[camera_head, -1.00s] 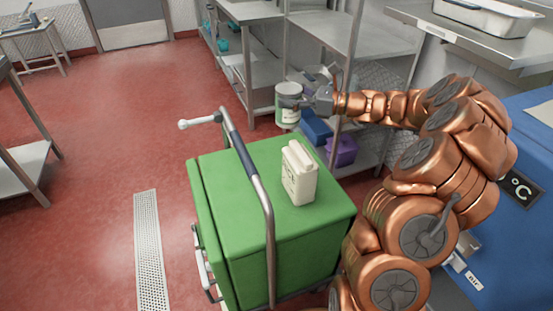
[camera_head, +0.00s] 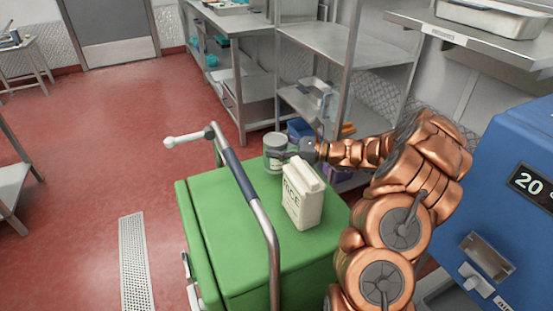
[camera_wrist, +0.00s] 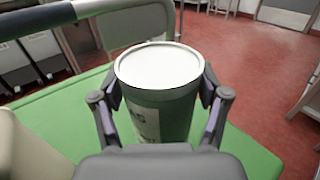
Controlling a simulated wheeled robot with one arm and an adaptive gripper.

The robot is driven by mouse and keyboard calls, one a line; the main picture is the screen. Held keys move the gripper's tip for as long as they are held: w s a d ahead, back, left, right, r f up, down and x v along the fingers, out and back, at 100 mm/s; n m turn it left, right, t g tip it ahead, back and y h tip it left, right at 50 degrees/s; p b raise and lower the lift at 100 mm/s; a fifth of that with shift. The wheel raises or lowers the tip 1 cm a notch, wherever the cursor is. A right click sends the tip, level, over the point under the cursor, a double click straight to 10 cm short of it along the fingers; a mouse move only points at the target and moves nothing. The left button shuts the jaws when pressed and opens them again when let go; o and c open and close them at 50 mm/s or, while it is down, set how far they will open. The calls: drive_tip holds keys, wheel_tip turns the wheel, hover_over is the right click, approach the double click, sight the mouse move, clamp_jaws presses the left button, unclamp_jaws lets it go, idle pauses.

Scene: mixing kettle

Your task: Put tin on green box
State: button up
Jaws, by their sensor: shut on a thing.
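The tin (camera_head: 275,152) is a cylinder with a pale lid and a label, upright in my gripper (camera_head: 287,155). In the wrist view the tin (camera_wrist: 160,85) stands between both fingers of my gripper (camera_wrist: 160,100), which are shut on its sides. The green box (camera_head: 235,262) has a flat green top, and the tin is at its far edge, over or on the top. I cannot tell whether its base touches, as my gripper hides part of it. The green top also shows around the tin in the wrist view (camera_wrist: 75,120).
A metal handle bar (camera_head: 250,195) arches over the box's left side. Metal shelves (camera_head: 345,45) stand behind, and a blue machine (camera_head: 525,150) is at right. The box top left of the jug is clear.

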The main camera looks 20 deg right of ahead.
drive_tip(key=shift+f, duration=1.9)
drive_tip(key=shift+f, duration=0.15)
drive_tip(key=o, duration=1.3)
drive_tip(key=shift+o, duration=0.2)
drive_tip(key=v, duration=0.7)
drive_tip(key=shift+s+d, duration=0.2)
